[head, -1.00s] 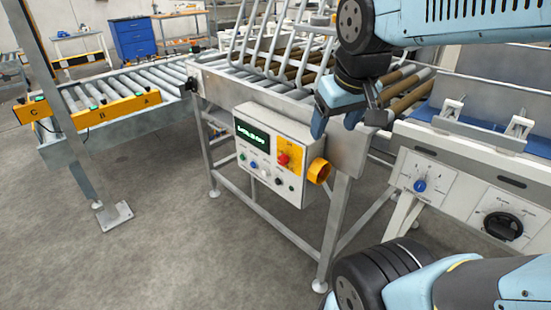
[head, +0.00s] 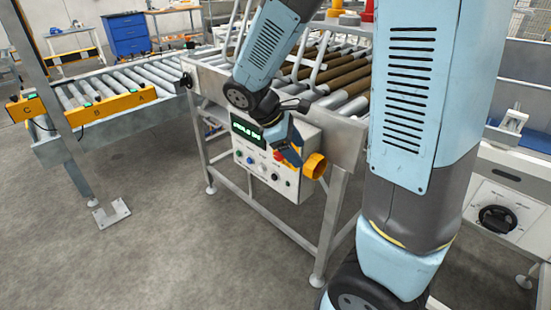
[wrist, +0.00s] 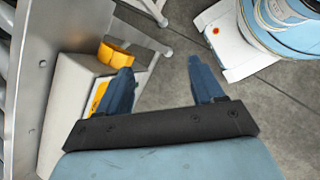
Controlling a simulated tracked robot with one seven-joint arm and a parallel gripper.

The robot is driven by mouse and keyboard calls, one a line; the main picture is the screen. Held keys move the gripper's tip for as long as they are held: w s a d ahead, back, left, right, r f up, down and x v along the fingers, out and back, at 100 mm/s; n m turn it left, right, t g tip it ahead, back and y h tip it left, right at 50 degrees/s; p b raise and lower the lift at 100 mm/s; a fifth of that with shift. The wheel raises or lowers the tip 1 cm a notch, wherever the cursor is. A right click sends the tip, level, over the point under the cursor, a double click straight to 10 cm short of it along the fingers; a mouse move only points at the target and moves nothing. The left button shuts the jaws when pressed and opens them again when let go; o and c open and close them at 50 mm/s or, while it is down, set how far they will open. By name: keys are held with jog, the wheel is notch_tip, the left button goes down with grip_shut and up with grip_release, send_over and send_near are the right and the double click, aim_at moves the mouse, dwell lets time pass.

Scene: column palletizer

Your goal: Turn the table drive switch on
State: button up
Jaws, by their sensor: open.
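The control box (head: 246,155) hangs on the front of the roller table frame. It has a green-lit display (head: 246,131), a red emergency button (head: 279,155) and several small knobs and buttons along its lower face. A yellow ring guard (head: 315,166) sticks out from its right side. I cannot tell which small control is the table drive switch. My gripper (head: 291,150) is in front of the box's upper right part and covers some of it. In the wrist view my gripper (wrist: 163,80) is open and empty, with the yellow ring guard (wrist: 116,54) beyond its left finger.
The roller conveyor (head: 330,85) is behind the box. A black rotary knob (head: 497,218) sits on a white panel at the right. Yellow plates (head: 103,109) mark the left conveyor. The floor (head: 160,240) in front is clear.

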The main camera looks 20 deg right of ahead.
jog(key=w+a+f+n+t+h, duration=0.2)
jog(key=w+a+f+n+h, duration=0.35)
jog(key=f+n, duration=0.25)
jog(key=n+t+h, duration=0.4)
jog(key=n+t, duration=0.4)
jog(key=n, duration=0.3)
send_near(276, 157)
jog(key=x, duration=0.9)
jog(key=shift+d+r, duration=0.1)
jog(key=shift+d, duration=0.2)
jog(key=c, duration=1.1)
